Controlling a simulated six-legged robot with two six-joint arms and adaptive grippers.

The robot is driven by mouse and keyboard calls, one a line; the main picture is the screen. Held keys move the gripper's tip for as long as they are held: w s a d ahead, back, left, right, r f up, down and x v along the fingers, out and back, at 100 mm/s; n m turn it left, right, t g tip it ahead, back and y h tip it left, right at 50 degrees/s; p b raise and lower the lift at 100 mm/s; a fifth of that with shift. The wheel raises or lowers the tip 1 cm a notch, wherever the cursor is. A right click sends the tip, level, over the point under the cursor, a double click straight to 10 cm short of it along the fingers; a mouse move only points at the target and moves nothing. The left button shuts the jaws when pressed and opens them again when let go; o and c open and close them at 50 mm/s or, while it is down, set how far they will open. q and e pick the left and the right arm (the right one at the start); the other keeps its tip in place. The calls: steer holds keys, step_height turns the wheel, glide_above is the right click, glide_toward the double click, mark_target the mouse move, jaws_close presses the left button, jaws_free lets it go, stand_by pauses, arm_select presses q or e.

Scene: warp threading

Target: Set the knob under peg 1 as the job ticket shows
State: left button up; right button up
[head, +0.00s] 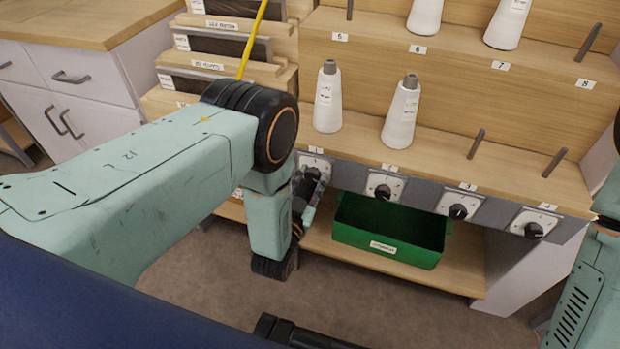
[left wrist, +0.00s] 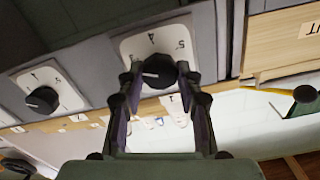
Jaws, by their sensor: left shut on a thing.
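The knob under peg 1 is a black knob (left wrist: 158,70) on a white dial plate (left wrist: 128,46) with numerals, upside down in the left wrist view. A pale mark on the knob points left there. My left gripper (left wrist: 157,82) is shut on this knob, one finger on each side. In the head view my left gripper (head: 311,183) is at the dial plate (head: 315,162) and mostly covers the knob. A white cone of yarn (head: 327,98) stands on the shelf above it. I cannot make out a job ticket. My right gripper is not in view.
More dials with black knobs (head: 383,190) (head: 458,212) (head: 534,230) run to the right along the grey rail. A green bin (head: 390,233) stands on the low shelf below. A second white cone (head: 400,115) and bare pegs (head: 476,144) are on the ledge above.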

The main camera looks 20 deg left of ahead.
arm_select(q)
steer(key=m, duration=1.2)
steer(key=shift+f+m+b, duration=0.1)
steer(key=shift+m+b, duration=0.25)
steer(key=shift+m, duration=0.05)
steer(key=m+b, duration=0.1)
steer(key=m, duration=0.5)
steer(key=shift+w, duration=0.1)
steer(key=m+b, duration=0.1)
steer(key=m, duration=0.4)
steer(key=shift+a+m, duration=0.1)
steer(key=shift+m, duration=0.3)
steer(key=shift+w, duration=0.1)
steer(key=o, duration=1.1)
steer(key=shift+o, duration=0.2)
steer(key=shift+s+f, duration=0.1)
steer(key=shift+s, duration=0.1)
